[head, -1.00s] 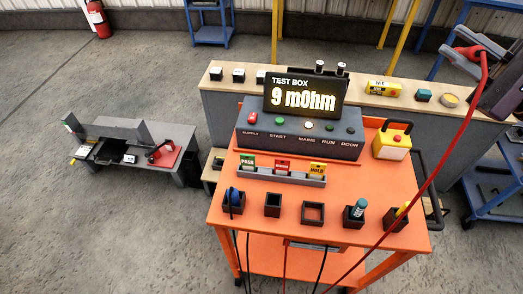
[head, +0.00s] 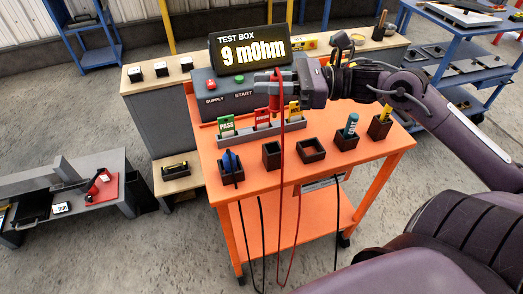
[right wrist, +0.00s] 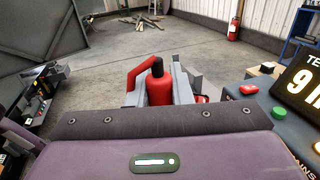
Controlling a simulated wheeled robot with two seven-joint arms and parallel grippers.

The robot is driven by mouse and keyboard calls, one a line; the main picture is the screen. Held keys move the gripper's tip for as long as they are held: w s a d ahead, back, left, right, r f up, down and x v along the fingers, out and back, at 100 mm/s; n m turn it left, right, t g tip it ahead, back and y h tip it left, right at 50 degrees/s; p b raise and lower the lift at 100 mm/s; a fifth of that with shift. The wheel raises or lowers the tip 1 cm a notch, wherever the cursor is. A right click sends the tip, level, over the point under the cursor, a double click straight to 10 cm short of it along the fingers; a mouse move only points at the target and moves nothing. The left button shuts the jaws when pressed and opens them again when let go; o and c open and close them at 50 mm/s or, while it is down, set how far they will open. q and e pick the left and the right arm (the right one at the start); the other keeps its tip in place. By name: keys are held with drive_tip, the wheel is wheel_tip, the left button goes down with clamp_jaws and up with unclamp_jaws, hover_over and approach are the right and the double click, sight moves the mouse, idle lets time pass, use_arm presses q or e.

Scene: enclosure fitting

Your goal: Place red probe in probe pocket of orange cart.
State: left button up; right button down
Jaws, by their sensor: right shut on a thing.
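My right gripper (head: 278,88) is shut on the red probe (right wrist: 158,90). It holds the probe above the orange cart (head: 330,172), in front of the test box. In the right wrist view the probe has a black end and lies between the fingers. A red cable (head: 279,140) hangs from it past the cart's front edge. Two dark pockets near the front edge, a smaller one (head: 271,155) and a wider one (head: 311,150), look empty. I cannot tell which is the probe pocket. The left gripper is not in view.
The test box (head: 252,52) reads 9 mOhm. A tag rack (head: 262,135) stands behind the pockets. Other pockets hold a blue item (head: 230,160), a teal marker (head: 351,124) and a yellow item (head: 386,113). Black cables hang at the front.

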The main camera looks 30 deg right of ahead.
drive_tip(key=shift+f, duration=8.2)
drive_tip(key=shift+f+b, duration=0.15)
drive_tip(key=shift+b, duration=0.15)
drive_tip(key=c, duration=1.3)
unclamp_jaws()
